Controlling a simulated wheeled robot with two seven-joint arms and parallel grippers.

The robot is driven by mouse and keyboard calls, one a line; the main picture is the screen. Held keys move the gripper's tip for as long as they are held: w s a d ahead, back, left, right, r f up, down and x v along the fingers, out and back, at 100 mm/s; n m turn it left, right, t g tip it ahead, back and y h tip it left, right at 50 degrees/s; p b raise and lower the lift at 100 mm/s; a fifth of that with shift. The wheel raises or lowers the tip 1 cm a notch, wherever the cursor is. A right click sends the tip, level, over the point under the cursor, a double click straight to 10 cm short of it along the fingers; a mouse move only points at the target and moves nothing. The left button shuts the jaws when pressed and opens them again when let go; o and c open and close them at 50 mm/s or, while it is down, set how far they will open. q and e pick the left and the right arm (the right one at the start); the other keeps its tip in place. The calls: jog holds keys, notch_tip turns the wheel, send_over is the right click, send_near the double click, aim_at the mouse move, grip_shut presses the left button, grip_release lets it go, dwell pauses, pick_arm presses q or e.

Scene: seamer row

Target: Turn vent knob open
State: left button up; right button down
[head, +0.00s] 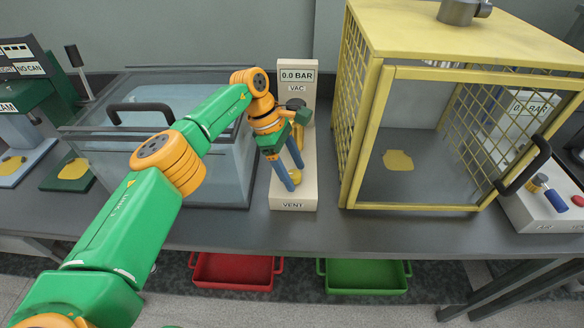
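The vent panel (306,192) is a beige stand with a flat base marked VENT at its front edge and an upright back marked VAC. A small yellow knob (296,175) shows low on the base, partly hidden by my gripper. My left gripper (294,180) reaches down over the base. Its two blue fingers are apart, with the tips close around or just above the knob; I cannot tell whether they touch it. A dark round knob (296,103) sits under the VAC label, partly covered by my wrist. My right gripper is out of view.
A display (297,76) on the stand reads 0.0 BAR. A clear-lidded tank (230,190) with a black handle stands left. A yellow mesh cage (362,140) stands right, with a control box (540,212) beside it. Red (235,270) and green (365,276) trays lie below the bench.

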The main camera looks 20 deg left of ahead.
pick_arm(q)
jog(key=shift+r, duration=0.15)
notch_tip(320, 180, up, 2)
jog(key=shift+w+r, duration=0.1)
jog(key=shift+r, duration=0.15)
jog(key=s+d+r+b, duration=0.4)
jog(key=s+r+b, duration=0.2)
jog(key=s+r, duration=0.4)
jog(key=shift+s+r+b, duration=0.15)
jog(key=shift+s+b, duration=0.15)
jog(key=shift+s, duration=1.55)
